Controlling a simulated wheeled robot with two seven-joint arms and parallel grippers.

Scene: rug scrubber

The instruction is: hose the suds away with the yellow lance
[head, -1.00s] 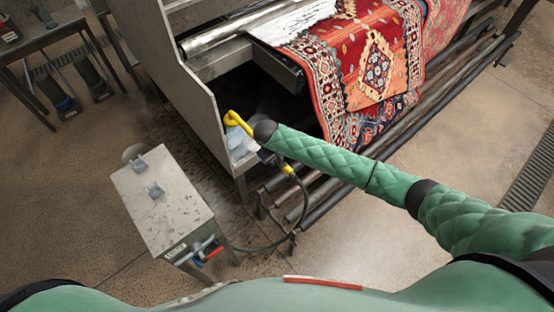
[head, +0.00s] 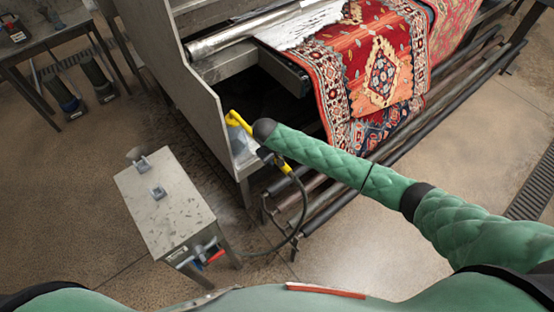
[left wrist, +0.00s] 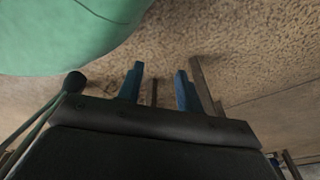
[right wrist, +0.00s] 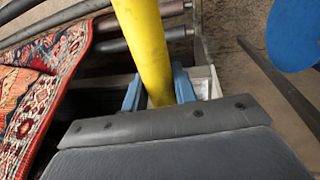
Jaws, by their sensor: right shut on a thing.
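The yellow lance (head: 236,119) is in my right gripper (head: 243,137), beside the machine's left side panel. In the right wrist view the lance (right wrist: 146,45) runs up between the blue fingers (right wrist: 158,88), which are shut on it. Its dark hose (head: 303,205) hangs in a loop below, towards the metal stand. White suds (head: 303,27) lie at the upper left of the red patterned rug (head: 395,85), on the machine. The rug also shows in the right wrist view (right wrist: 35,85). My left gripper (left wrist: 159,88) is open and empty over the brown floor, and is outside the head view.
A grey metal stand (head: 165,205) with blue and red handles is at the lower left. The machine's side panel (head: 190,90) rises close by my right gripper. Dark rollers (head: 350,185) run along the machine's front. A bench (head: 45,40) stands at far left.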

